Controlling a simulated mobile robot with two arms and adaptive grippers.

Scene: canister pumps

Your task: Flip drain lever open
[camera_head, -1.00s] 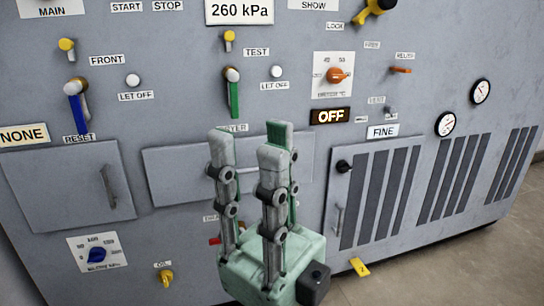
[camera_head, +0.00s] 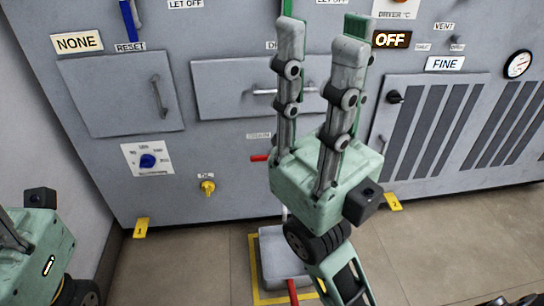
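A small red lever (camera_head: 259,158) sticks out of the grey panel low in the middle, under a small label that I cannot read clearly. Its right end lies close to or behind my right gripper's body in the picture. My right gripper (camera_head: 320,38) points up in front of the panel, its two fingers apart with nothing between them. It covers part of the wide drawer and the panel right of the red lever. My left gripper (camera_head: 30,240) is at the lower left edge, mostly cut off, so its fingertips do not show.
A yellow knob (camera_head: 208,187) and a blue dial (camera_head: 148,161) sit left of the red lever. A grey floor box (camera_head: 270,262) with a red bar stands on a yellow-edged patch below. Yellow tags (camera_head: 141,228) mark the cabinet's foot. Open floor lies in front.

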